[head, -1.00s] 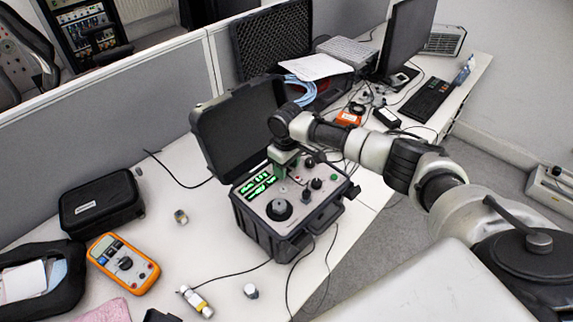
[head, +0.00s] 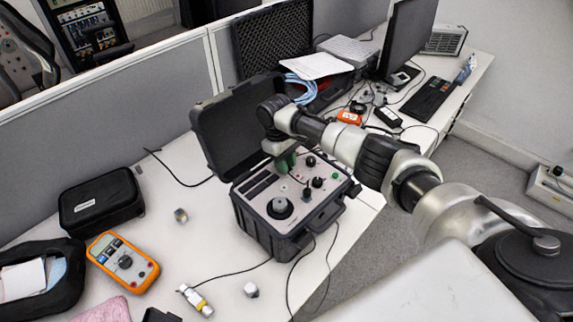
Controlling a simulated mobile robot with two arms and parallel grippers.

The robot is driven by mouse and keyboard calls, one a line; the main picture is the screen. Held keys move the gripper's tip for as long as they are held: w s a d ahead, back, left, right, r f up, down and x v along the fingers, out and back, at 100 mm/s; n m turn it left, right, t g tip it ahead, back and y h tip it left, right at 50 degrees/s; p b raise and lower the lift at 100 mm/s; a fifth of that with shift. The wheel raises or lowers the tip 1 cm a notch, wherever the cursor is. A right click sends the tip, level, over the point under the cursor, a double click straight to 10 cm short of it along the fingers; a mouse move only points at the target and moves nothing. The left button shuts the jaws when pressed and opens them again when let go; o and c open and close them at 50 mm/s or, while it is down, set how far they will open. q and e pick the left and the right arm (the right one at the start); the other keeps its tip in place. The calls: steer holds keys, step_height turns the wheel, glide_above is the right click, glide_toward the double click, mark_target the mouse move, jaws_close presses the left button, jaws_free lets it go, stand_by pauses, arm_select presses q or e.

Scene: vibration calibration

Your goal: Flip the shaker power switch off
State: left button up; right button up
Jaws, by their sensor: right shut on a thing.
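The shaker (head: 285,235) is an open black case on the white desk, its lid (head: 235,125) raised behind. My left gripper is not in view.
An orange multimeter (head: 123,262), a black pouch (head: 100,203) and small metal pieces lie left of the case. Cables run over the desk in front. A monitor (head: 408,40) and keyboard (head: 430,98) stand at the back right.

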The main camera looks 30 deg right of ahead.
steer(key=shift+w+r, duration=0.1)
steer(key=o, duration=0.9)
steer(key=b+v, duration=0.2)
steer(key=v, duration=0.8)
steer(key=shift+w+r, duration=0.2)
steer(key=shift+r, duration=0.15)
